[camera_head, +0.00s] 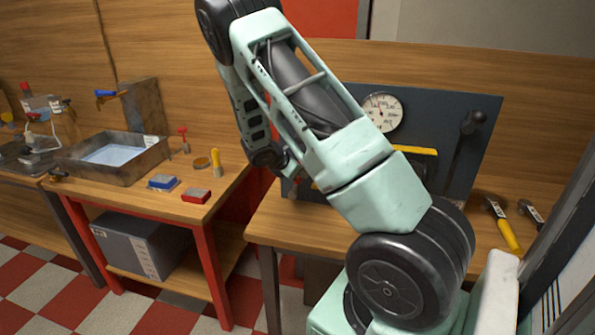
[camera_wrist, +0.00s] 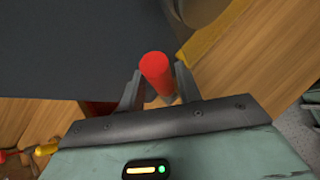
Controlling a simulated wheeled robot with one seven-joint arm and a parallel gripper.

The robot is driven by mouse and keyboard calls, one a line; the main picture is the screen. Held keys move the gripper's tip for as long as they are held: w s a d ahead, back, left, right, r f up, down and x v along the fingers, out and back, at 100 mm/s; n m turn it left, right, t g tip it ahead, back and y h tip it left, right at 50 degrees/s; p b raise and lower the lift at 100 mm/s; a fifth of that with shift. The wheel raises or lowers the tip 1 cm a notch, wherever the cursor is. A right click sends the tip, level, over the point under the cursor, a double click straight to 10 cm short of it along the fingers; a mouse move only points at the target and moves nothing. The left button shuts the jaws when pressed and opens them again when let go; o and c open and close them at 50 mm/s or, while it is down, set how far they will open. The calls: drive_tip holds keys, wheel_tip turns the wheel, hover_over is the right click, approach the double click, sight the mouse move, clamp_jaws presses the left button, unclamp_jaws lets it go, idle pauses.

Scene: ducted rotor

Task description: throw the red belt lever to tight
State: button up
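The red lever grip (camera_wrist: 157,72) shows in the wrist view as a short red cylinder in front of a dark panel (camera_wrist: 70,45). My gripper (camera_wrist: 160,80) has one finger on each side of it, left and right. The fingers stand apart by about the width of the grip; whether they press on it I cannot tell. The lever's lower part and its pivot are hidden. The dark upright panel (camera_head: 480,115) stands on the right bench behind my arm.
The panel carries a round dial (camera_head: 382,112), a yellow bar (camera_head: 415,150) and a black lever (camera_head: 470,125). Hammers (camera_head: 508,235) lie at the bench's right.

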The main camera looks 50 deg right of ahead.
drive_tip(key=b+v, duration=0.1)
drive_tip(key=v, duration=1.6)
drive_tip(key=shift+a, duration=0.2)
drive_tip(key=shift+r, duration=0.1)
